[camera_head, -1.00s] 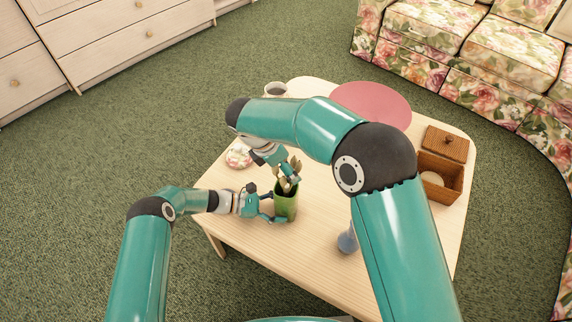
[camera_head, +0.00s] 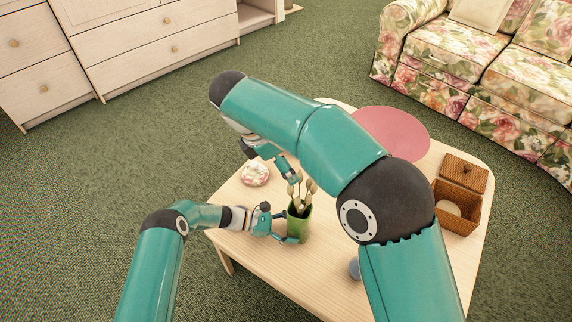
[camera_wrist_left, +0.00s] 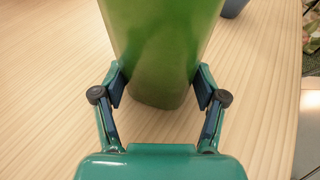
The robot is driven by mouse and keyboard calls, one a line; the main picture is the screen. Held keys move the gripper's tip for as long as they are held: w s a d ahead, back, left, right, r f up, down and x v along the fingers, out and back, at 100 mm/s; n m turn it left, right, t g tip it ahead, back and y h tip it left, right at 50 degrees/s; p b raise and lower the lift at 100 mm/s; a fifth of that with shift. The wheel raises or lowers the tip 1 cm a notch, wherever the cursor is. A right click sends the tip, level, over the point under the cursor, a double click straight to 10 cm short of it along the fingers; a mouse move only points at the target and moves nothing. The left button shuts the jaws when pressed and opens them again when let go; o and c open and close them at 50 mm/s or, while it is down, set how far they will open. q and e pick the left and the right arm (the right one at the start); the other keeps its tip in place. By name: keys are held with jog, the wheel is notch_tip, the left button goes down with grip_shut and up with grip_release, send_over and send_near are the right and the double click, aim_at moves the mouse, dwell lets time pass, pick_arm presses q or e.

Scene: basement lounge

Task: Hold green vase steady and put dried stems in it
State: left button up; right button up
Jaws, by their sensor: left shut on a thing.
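The green vase (camera_head: 298,226) stands upright near the left edge of the table. My left gripper (camera_head: 281,226) is shut on its lower part from the left, and the left wrist view shows a finger pad on each side of the green wall (camera_wrist_left: 160,50). The dried stems (camera_head: 310,187) stand in the vase, their pale heads above the rim. My right gripper (camera_head: 287,168) is just above and left of the heads. Whether its fingers are open is unclear, as its own arm partly covers it.
The light wooden table (camera_head: 270,265) also bears a floral round item (camera_head: 255,173), a pink round mat (camera_head: 395,133) and an open wicker box (camera_head: 457,205) with its lid (camera_head: 465,172) beside it. A blue object (camera_head: 354,268) is partly behind my right arm.

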pick_arm(q)
jog(key=o, duration=0.9)
jog(key=shift+a, duration=0.1)
